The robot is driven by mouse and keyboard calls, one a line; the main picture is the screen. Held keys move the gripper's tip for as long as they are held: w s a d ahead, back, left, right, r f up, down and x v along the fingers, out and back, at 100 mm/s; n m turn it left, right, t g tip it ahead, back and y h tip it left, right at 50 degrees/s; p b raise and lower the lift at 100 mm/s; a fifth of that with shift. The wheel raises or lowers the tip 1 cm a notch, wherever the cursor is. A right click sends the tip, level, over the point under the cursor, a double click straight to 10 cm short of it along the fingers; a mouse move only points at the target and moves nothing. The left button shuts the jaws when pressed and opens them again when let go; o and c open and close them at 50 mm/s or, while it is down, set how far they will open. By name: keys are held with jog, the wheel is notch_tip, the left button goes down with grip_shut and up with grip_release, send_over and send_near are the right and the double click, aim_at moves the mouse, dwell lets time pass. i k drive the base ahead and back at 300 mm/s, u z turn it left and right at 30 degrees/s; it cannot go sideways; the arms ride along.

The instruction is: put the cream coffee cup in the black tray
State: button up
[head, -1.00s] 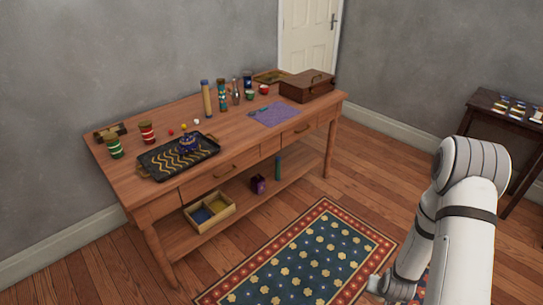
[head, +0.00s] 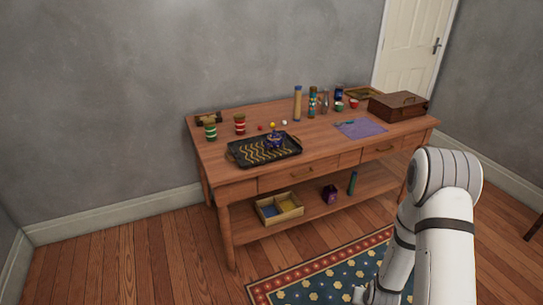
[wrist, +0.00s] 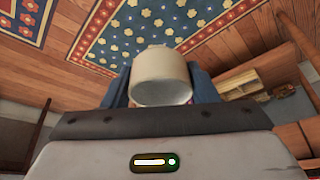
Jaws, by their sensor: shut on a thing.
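The cream coffee cup (wrist: 160,72) is in my gripper in the wrist view, with its round opening facing the camera. My gripper (wrist: 158,88) is shut on the cup, with a blue finger showing on each side of it. In the head view my arm reaches down at the lower right, and the gripper and cup are not clearly seen. The black tray (head: 240,155) with yellow wavy lines lies on the left part of the wooden table. A small purple and dark teapot-like thing (head: 276,139) stands on the tray's right part.
Striped jars (head: 210,130) stand behind the tray, with small balls nearby. Tall bottles (head: 298,103), a purple cloth (head: 360,128) and a brown case (head: 398,106) are further right. An open box (head: 279,208) sits on the lower shelf. The tray's left part looks free.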

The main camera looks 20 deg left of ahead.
aim_at(240, 149)
jog(key=z, duration=0.9)
jog(key=i, duration=0.1)
jog(key=u, duration=2.35)
jog(key=i, duration=1)
jog(key=z, duration=0.15)
jog(key=k, duration=0.9)
jog(key=u, duration=0.05)
